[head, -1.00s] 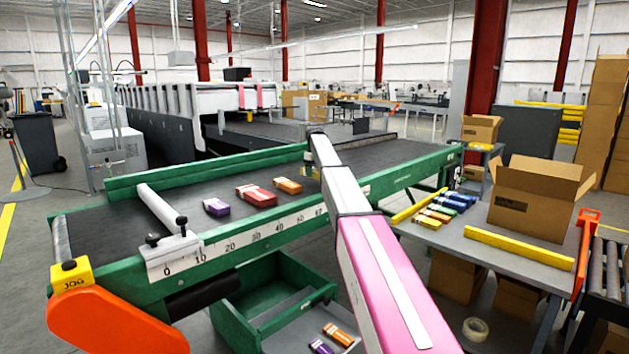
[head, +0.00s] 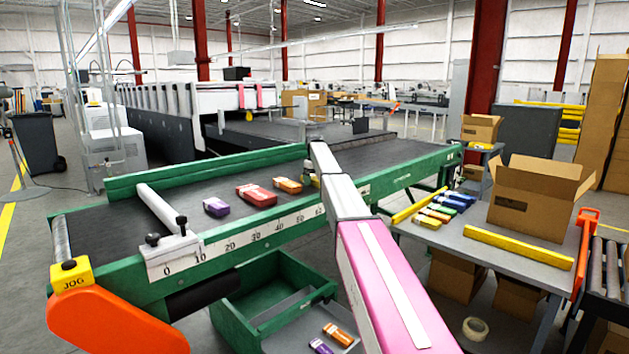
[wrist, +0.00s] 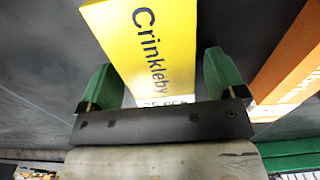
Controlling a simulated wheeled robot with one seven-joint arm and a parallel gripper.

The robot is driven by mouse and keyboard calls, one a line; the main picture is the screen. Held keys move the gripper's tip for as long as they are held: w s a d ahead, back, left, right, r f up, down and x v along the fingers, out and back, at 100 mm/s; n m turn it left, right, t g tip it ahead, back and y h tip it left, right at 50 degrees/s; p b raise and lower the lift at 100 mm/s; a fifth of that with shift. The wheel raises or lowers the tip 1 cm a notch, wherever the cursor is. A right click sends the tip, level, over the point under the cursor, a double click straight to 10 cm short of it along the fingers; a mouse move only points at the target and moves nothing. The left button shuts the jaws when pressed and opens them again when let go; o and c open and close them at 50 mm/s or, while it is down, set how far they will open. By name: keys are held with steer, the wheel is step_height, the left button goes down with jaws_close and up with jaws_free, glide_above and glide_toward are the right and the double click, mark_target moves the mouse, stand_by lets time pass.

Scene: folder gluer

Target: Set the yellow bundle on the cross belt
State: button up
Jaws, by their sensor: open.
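The yellow bundle (wrist: 155,45), marked "Crinkleby", lies over the dark belt surface in the wrist view. My gripper (wrist: 163,78) is open, with one green finger on each side of the bundle and a narrow gap beside it. In the head view a small yellow piece of the bundle (head: 313,181) shows beside my arm, which hides the gripper and most of the bundle. The cross belt (head: 110,213) is the dark belt in a green frame. I cannot tell whether the bundle's underside rests fully on it.
On the belt, left of my arm, are an orange bundle (head: 288,185), a red bundle (head: 257,194) and a purple bundle (head: 216,207). A white bar (head: 160,211) crosses the belt's left part. Several bundles lie on the grey table (head: 465,260) beside an open carton (head: 535,205).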

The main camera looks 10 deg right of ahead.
mark_target(314, 177)
steer(key=shift+r, duration=0.1)
step_height(314, 177, up, 12)
stand_by(0.5)
stand_by(1.3)
